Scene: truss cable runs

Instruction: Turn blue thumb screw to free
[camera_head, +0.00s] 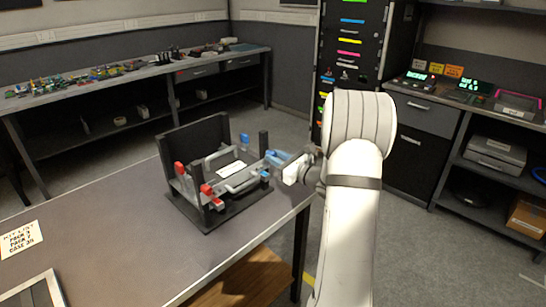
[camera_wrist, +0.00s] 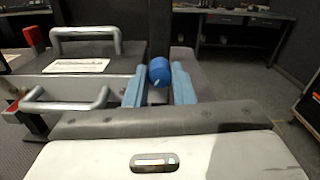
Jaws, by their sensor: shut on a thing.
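The blue thumb screw (camera_wrist: 159,72) is a short round knob. In the wrist view it sits between the light-blue finger pads of my gripper (camera_wrist: 158,84), which is shut on it. In the head view my gripper (camera_head: 279,157) reaches in from the right at the right end of the black fixture (camera_head: 205,215). The fingers partly hide the knob there. The fixture holds grey bars with handles (camera_head: 240,181) and a white label (camera_head: 232,170).
The fixture stands near the right end of a grey table (camera_head: 110,235). A hit list paper (camera_head: 22,239) and a framed panel (camera_head: 35,292) lie at the left. A dark post (camera_wrist: 159,30) rises just behind the knob. The middle of the table is clear.

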